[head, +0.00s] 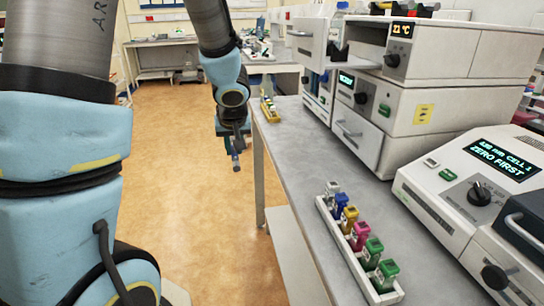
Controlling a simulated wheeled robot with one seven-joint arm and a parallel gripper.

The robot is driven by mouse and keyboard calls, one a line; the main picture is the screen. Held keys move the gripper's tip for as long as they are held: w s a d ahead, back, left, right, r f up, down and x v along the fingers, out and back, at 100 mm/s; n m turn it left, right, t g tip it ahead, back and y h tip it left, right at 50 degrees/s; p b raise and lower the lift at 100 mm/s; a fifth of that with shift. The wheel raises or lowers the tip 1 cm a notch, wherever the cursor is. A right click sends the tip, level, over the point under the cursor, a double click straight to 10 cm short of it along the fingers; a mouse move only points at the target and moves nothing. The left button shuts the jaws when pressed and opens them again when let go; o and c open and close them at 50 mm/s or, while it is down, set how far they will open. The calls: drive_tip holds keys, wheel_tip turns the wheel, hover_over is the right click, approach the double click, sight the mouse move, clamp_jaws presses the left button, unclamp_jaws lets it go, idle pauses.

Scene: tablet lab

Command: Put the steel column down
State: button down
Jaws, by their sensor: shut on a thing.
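My gripper (233,143) hangs at the end of my arm, left of the bench's left edge, and appears over the floor. It is shut on the steel column (235,163), a small grey cylinder. Its lower end points down below the fingers. The upper part of the column is hidden by the gripper, and it is too small to make out in detail.
The grey bench (300,146) runs along the right. A white rack (360,268) with several coloured-capped cells stands near its front. Another rack (270,112) stands at the far left corner. Stacked instruments (420,90) and a spectrophotometer (470,180) fill the right side. Bare bench lies between the racks.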

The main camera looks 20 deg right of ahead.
drive_tip(key=p, duration=0.2)
hover_over(295, 159)
drive_tip(key=s, duration=0.2)
drive_tip(key=shift+w+a+r, duration=0.1)
drive_tip(key=shift+a+r, duration=0.05)
drive_tip(key=shift+a, duration=0.15)
drive_tip(key=shift+d, duration=0.2)
drive_tip(key=shift+f, duration=1.8)
drive_tip(key=shift+f, duration=0.1)
drive_tip(key=c, duration=1.2)
unclamp_jaws()
drive_tip(key=shift+f, duration=0.1)
drive_tip(key=o, duration=0.4)
drive_tip(key=shift+o, duration=0.2)
